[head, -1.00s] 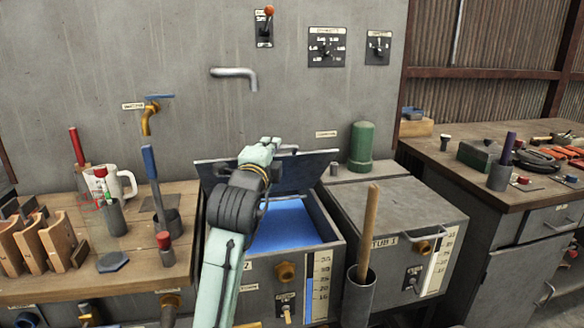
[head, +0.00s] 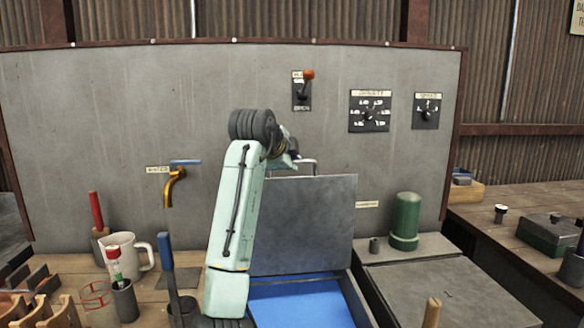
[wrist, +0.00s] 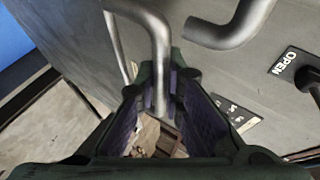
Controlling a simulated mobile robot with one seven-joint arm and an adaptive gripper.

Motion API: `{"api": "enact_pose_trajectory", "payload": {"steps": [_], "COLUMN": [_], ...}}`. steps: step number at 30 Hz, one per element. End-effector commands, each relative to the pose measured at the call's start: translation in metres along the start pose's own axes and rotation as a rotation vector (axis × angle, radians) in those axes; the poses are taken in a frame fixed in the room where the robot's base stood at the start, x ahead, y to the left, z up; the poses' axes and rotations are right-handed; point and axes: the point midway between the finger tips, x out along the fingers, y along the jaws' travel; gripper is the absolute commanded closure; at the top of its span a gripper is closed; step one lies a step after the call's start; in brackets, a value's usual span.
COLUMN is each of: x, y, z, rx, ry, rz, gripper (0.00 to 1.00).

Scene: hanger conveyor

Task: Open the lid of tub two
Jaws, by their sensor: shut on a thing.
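The grey lid (head: 305,225) of the tub at centre stands raised, close to upright, at the rear of the tub. The blue inside of this tub (head: 300,305) shows below it; no tub number shows now. My gripper (head: 288,160) is at the lid's top edge, and my arm covers the lid's left side. In the wrist view, my gripper (wrist: 165,105) is shut on the bent metal lid handle (wrist: 152,35), which runs down between the finger pads. The lid's grey face also shows there (wrist: 70,30).
A bent wall spout (head: 308,163) is close behind my gripper; it also shows in the wrist view (wrist: 225,32). A lever switch (head: 302,90) is above. A green cylinder (head: 405,220) stands right of the lid. A closed tub (head: 445,290) is at the right.

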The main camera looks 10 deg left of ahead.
Motion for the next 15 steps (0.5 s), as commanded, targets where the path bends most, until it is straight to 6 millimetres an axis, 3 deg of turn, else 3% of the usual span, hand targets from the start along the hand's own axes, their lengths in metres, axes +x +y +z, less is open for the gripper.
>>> {"api": "enact_pose_trajectory", "payload": {"steps": [15], "x": [0.0064], "y": [-0.0022], "z": [0.0022], "rx": [-0.014], "ry": [-0.001], "rz": [0.045], "gripper": [1.0]}}
